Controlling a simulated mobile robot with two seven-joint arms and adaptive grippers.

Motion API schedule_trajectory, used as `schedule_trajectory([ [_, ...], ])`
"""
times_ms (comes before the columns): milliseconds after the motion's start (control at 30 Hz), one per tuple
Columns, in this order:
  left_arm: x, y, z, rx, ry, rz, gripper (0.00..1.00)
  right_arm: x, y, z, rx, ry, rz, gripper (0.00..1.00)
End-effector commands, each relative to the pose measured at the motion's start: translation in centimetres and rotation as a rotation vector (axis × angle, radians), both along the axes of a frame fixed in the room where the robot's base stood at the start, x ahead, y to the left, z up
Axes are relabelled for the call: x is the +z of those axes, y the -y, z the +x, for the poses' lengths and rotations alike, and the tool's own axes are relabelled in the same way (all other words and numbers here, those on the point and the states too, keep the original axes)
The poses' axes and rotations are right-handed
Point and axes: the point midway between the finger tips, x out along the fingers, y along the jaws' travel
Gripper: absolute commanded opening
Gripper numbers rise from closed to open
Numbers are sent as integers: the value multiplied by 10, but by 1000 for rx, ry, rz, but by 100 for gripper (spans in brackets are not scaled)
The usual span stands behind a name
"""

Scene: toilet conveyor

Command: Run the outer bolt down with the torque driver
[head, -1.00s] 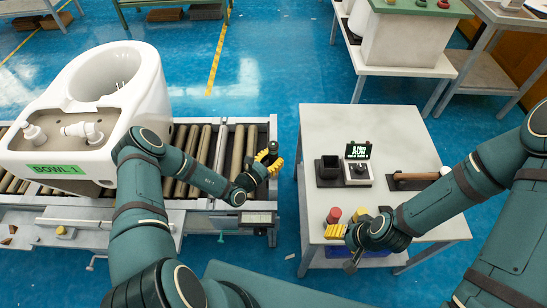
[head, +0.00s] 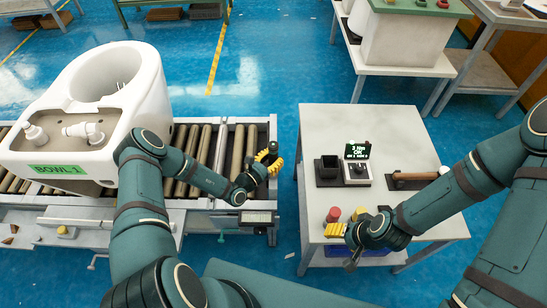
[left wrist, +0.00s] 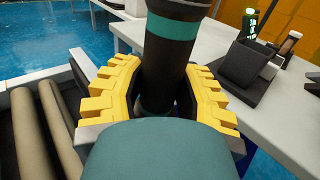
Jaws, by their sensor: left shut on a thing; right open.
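My left gripper (head: 268,163) is shut on the torque driver (head: 273,147), above the right end of the conveyor. In the left wrist view the driver (left wrist: 168,60) is a dark cylinder with a teal band, standing between the yellow jaws (left wrist: 160,95). Its lower end is hidden. The white toilet bowl (head: 130,100), with a green "BOWL 1" label, sits on the conveyor to the left, apart from the driver. I cannot make out the outer bolt. My right gripper (head: 340,238) is open near the table's front left edge.
The small table (head: 400,125) holds a black square holder (head: 328,170), a device with a lit green-text screen (head: 357,150), a wooden-handled tool (head: 415,177) and red and yellow pieces. Conveyor rollers (head: 205,150) lie bare right of the bowl. Blue floor separates conveyor and table.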

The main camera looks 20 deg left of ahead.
Motion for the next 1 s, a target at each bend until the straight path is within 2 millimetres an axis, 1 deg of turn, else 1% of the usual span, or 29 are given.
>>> schedule_trajectory([
  [1000, -1, 0, -1, -1, -6, 1, 0, 9, 0, 0, 0, 0, 0, 62],
])
